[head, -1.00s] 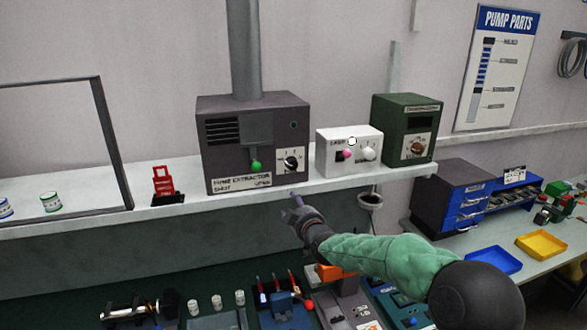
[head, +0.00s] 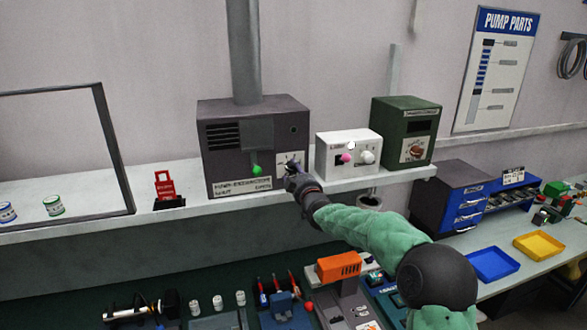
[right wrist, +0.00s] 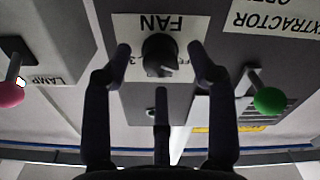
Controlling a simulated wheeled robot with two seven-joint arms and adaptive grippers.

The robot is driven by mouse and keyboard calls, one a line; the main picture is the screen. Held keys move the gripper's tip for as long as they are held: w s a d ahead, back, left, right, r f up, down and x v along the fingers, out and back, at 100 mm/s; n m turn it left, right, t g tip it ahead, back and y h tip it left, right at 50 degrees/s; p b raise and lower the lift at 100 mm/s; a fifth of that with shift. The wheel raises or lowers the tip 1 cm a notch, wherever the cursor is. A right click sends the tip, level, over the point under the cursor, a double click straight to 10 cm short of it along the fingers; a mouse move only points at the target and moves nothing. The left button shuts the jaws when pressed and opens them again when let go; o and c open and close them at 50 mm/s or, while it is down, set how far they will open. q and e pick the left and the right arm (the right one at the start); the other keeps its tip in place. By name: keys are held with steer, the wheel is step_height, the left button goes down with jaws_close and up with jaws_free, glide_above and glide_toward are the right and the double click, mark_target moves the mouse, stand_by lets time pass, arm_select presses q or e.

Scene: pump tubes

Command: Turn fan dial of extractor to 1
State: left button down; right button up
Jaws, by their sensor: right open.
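The fume extractor (head: 225,183) is a dark grey box on the shelf with a duct rising from its top. Its black fan dial (right wrist: 160,55) sits on a white plate marked FAN, upside down in the right wrist view. In the head view the dial plate (head: 287,158) is partly hidden by my right gripper (head: 290,178). My right gripper, also in the right wrist view (right wrist: 160,62), is open, with its fingers on either side of the dial. I cannot tell whether they touch it. The dial's setting cannot be read clearly. My left gripper is not in view.
A green-knobbed lever (head: 256,169) is on the extractor left of the dial. A white lamp box (head: 333,170) with a pink knob (right wrist: 10,94) stands to the right, then a green box (head: 387,147). Tools fill the bench below the shelf.

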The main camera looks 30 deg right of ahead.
steer(key=shift+x, duration=1.1)
steer(key=c, duration=1.1)
steer(key=m+b, duration=0.1)
steer(key=b, duration=0.1)
steer(key=m+b, duration=0.2)
steer(key=b, duration=0.1)
steer(key=m+b, duration=0.2)
steer(key=shift+f+b, duration=0.3)
steer(key=shift+b, duration=0.05)
steer(key=shift+c, duration=0.2)
steer(key=shift+r+m+b, duration=0.15)
steer(key=shift+m+b, duration=1.2)
steer(key=shift+m, duration=0.45)
steer(key=o, duration=1.1)
steer(key=shift+o, duration=0.2)
steer(key=shift+r, duration=0.1)
